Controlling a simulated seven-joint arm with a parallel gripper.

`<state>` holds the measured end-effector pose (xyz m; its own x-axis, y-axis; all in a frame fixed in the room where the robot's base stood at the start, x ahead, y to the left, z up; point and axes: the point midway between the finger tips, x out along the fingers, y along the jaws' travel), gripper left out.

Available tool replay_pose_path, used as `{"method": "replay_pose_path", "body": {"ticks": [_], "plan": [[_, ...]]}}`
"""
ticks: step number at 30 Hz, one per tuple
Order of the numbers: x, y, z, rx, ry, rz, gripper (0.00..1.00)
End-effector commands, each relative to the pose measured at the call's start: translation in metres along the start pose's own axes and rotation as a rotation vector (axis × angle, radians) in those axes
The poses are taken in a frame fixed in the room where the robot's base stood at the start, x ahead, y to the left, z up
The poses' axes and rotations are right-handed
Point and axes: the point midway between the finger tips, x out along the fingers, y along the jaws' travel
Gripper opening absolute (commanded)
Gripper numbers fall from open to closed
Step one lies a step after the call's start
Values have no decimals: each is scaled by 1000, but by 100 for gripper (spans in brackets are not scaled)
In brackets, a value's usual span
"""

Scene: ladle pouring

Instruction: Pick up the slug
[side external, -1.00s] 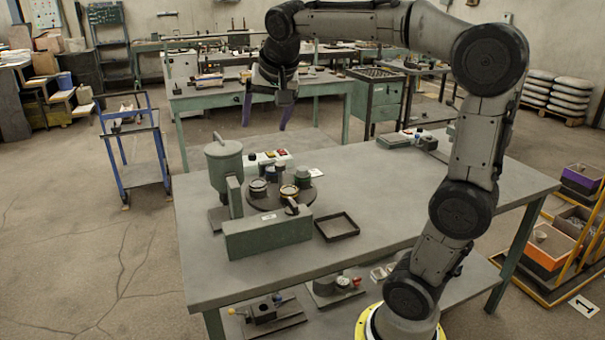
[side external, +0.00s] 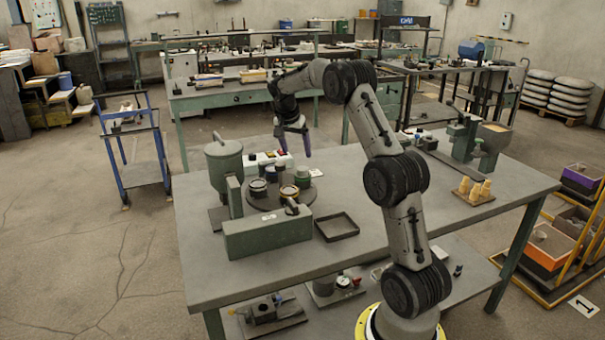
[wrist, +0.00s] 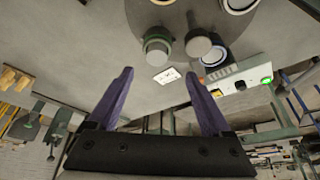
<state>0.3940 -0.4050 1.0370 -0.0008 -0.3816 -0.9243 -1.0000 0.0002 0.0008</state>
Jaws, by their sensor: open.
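I cannot tell for sure which piece is the slug. My gripper (side external: 296,150) has two purple fingers, spread and empty, and hangs above and behind the plate. The wrist view also shows the open fingers (wrist: 158,73).
A tall green lidded pot (side external: 224,165) and a long green box (side external: 268,235) stand left and in front of the plate. An empty dark tray (side external: 337,227) sits right. The table's middle is clear.

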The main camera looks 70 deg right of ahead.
Motion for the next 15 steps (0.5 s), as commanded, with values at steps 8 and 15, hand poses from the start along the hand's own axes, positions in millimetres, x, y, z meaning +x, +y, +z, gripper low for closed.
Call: {"method": "replay_pose_path", "body": {"ticks": [8, 15], "plan": [[32, 0, 0, -1, 1, 0, 83], [57, 5, -2, -1, -1, 2, 83]]}}
